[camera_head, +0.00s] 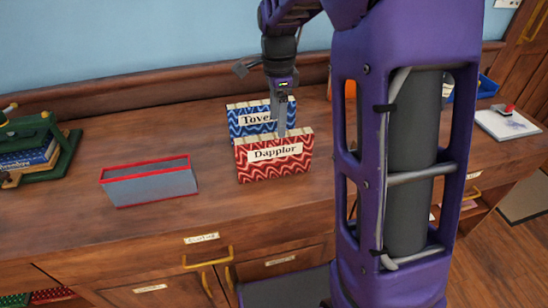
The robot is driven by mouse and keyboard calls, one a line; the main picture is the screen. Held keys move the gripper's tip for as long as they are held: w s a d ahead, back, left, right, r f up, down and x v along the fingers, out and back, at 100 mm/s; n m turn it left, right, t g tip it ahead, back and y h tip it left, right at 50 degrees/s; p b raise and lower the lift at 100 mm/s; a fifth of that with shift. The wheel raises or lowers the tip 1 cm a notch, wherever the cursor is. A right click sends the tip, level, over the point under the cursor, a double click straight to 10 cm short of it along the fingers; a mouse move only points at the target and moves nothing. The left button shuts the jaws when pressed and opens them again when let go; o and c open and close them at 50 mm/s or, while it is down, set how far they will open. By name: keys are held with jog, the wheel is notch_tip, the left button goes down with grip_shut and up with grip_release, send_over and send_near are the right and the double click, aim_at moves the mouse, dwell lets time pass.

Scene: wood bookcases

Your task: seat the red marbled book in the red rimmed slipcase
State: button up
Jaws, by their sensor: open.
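The red marbled book (273,169), with a cream label reading "Dapplor", stands on the wooden counter near the middle. The red rimmed slipcase (150,186) is a grey box with an open top edged in red; it stands to the left of the book, apart from it, and looks empty, though its floor is hidden. My gripper (281,132) points down at the top edge of the red book, with its fingers close to that edge. It is open. Whether the fingers touch or straddle the book is unclear.
A blue marbled book (240,124) labelled "Tove…" stands close behind the red book, partly hidden by my gripper. A green press (40,145) holding blue books stands at far left. A white pad with a stamp (506,122) lies at right. Counter between slipcase and red book is clear.

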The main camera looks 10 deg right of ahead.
aim_at(274, 135)
jog(key=f, duration=0.3)
jog(key=a+f+b, duration=0.1)
jog(key=shift+s+f, duration=0.15)
jog(key=shift+s, duration=0.1)
jog(key=shift+f, duration=0.55)
grip_shut()
jog(key=shift+r, duration=0.1)
dwell(0.6)
